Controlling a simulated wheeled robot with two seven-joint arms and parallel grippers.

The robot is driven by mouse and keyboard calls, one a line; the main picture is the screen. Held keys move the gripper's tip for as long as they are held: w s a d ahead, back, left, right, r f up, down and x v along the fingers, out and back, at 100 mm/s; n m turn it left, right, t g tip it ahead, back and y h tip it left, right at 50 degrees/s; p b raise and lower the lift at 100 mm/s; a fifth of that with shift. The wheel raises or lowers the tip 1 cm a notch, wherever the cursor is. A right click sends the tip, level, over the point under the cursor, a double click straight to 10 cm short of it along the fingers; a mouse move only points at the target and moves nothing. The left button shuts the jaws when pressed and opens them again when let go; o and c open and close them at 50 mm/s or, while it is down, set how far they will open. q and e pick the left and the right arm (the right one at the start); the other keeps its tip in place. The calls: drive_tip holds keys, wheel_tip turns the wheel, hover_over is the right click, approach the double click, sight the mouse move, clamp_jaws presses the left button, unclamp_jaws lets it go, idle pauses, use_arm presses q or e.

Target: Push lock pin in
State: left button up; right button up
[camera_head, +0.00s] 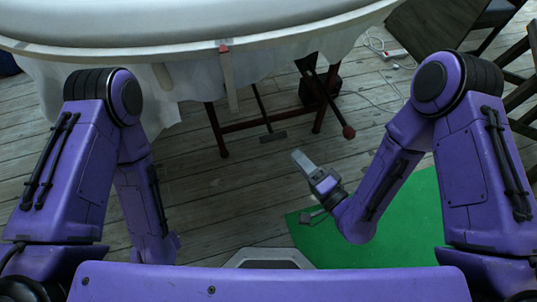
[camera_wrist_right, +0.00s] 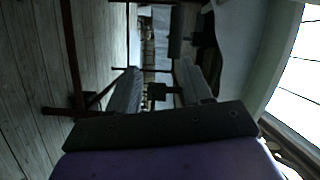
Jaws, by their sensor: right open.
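My right gripper (camera_head: 303,164) is in the middle of the head view, in front of the frame under the round table. In the right wrist view its two fingers (camera_wrist_right: 160,78) stand apart, with nothing visibly held. A dark blocky part (camera_wrist_right: 159,92) shows between them; I cannot tell how far off it is. A red-tipped piece (camera_head: 224,48) sits at the table rim, above a pale upright bar. A dark red knob (camera_head: 348,132) ends a bar of the frame below. I cannot tell whether either is the lock pin. My left arm points down and its gripper does not show.
The round table (camera_head: 150,47) with its white cloth (camera_head: 190,80) fills the top of the head view. A dark red stand (camera_head: 245,128) is under it. A green mat (camera_head: 400,240) lies at the lower right. Cables and a power strip (camera_head: 395,54) lie behind. Open plank floor separates these.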

use_arm(q)
drive_tip(key=shift+f, duration=0.95)
use_arm(e)
drive_tip(key=w+a+r+m+y, duration=0.1)
drive_tip(key=w+a+r+y, duration=0.1)
drive_tip(key=w+a, duration=0.6)
drive_tip(key=shift+a+r+t, duration=0.15)
drive_tip(key=shift+a+t, duration=0.2)
drive_tip(key=shift+t, duration=0.05)
clamp_jaws()
use_arm(q)
drive_tip(key=shift+p, duration=0.3)
use_arm(e)
drive_tip(key=shift+r, duration=0.1)
